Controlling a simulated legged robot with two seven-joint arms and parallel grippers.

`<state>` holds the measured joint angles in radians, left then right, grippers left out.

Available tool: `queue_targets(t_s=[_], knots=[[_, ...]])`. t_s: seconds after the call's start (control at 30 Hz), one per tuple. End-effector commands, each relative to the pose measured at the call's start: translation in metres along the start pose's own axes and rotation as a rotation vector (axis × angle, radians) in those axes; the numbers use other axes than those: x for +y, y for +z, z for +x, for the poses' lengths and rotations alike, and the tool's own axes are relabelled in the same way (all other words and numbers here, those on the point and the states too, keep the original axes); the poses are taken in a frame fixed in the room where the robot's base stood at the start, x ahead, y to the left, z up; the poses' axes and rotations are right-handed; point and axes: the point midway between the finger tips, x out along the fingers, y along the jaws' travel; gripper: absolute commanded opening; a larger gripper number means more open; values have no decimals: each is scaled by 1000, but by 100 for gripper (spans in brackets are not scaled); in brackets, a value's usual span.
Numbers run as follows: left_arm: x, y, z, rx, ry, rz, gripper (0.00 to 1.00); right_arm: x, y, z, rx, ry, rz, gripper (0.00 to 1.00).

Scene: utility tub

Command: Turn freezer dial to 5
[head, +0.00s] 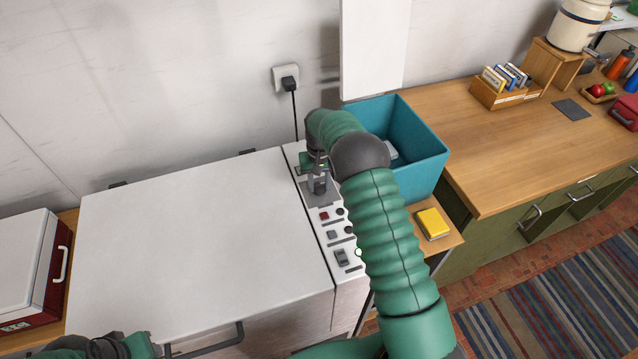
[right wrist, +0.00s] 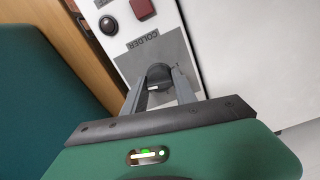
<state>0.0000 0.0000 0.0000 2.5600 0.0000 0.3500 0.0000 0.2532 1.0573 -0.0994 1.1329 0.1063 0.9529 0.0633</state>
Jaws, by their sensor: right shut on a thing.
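The freezer (head: 190,240) is a white chest with its lid down and a control panel (head: 342,238) along its right edge. The dial (right wrist: 158,74) is a dark round knob on a grey plate (right wrist: 185,47) marked "COLDER" in the right wrist view. My right gripper (head: 319,184) points down over the panel's far end. It is shut on the dial, one finger on each side. The dial's number marks cannot be read, and my gripper mostly hides the dial in the head view. My left gripper (head: 158,350) is at the bottom left, by the freezer's front handle (head: 215,343); its jaws are unclear.
A red button (head: 324,216) and switches lie nearer on the panel. A teal tub (head: 420,160) stands right beside my right arm. A yellow book (head: 432,223) lies on the small shelf. A red-and-white cooler (head: 30,265) is at far left.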

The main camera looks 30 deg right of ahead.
Motion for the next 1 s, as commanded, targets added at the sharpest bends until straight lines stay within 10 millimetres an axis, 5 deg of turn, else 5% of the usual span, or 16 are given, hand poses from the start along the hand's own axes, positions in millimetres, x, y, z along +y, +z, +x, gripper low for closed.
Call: queue_targets(t_s=[0.1, 0.13, 0.3, 0.67, 1.0], knots=[[0, 0, 0, 0, 0, 0, 36, 0, 3, 4, -11, 1, 0, 0], [0, 0, 0, 0, 0, 0, 36, 0, 3, 4, -11, 1, 0, 34], [0, 0, 0, 0, 0, 0, 36, 0, 2, 3, -8, 1, 0, 55], [0, 0, 1, 0, 0, 0, 36, 0, 0, -5, -1, 0, -1, 55], [0, 2, 8, 0, 0, 0, 36, 0, -1, -91, 2, 0, -1, 55]])
